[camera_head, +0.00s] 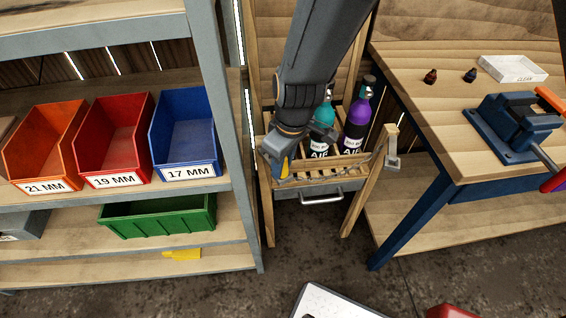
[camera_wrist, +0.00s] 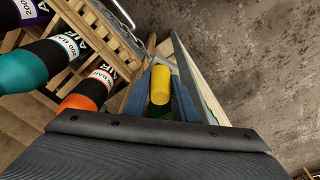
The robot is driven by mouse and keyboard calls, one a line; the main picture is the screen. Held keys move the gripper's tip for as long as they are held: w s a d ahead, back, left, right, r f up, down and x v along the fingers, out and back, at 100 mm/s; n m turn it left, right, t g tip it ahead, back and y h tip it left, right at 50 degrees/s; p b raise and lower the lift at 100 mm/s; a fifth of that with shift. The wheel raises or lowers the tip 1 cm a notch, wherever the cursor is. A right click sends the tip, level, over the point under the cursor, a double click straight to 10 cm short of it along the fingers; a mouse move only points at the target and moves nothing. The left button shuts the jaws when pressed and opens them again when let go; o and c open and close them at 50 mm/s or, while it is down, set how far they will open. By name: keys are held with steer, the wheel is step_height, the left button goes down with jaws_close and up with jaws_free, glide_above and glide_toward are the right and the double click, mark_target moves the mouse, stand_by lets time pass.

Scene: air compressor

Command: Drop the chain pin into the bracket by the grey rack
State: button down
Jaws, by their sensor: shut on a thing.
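My gripper (camera_head: 276,164) is at the front left post of the wooden bottle stand (camera_head: 355,205), on the side by the grey rack (camera_head: 208,90). It is shut on the yellow chain pin (camera_wrist: 160,84), whose rounded end shows between the two fingers in the wrist view. A little of the yellow also shows in the head view (camera_head: 285,169). A bracket by the grey rack is not clearly visible; my gripper covers that corner. A metal bracket (camera_head: 393,152) shows on the stand's right post. I cannot tell whether the pin touches any bracket.
The stand holds a purple bottle (camera_head: 357,122) and a teal bottle (camera_head: 325,112); an orange one (camera_wrist: 84,100) shows in the wrist view. The grey rack carries colored bins on the left. A workbench (camera_head: 455,150) with a blue vise (camera_head: 515,125) stands right.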

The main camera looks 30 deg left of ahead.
steer(key=c, duration=1.4)
jaws_free()
steer(key=shift+s+d+r+b, duration=0.1)
steer(key=shift+d+r+b, duration=0.1)
steer(key=shift+r, duration=1.1)
steer(key=shift+w+d+r+b, duration=0.1)
steer(key=shift+d+r+b, duration=0.15)
steer(key=shift+r, duration=1.05)
steer(key=shift+s+d+r+b, duration=0.1)
steer(key=shift+d+r+b, duration=0.1)
steer(key=shift+r, duration=1.1)
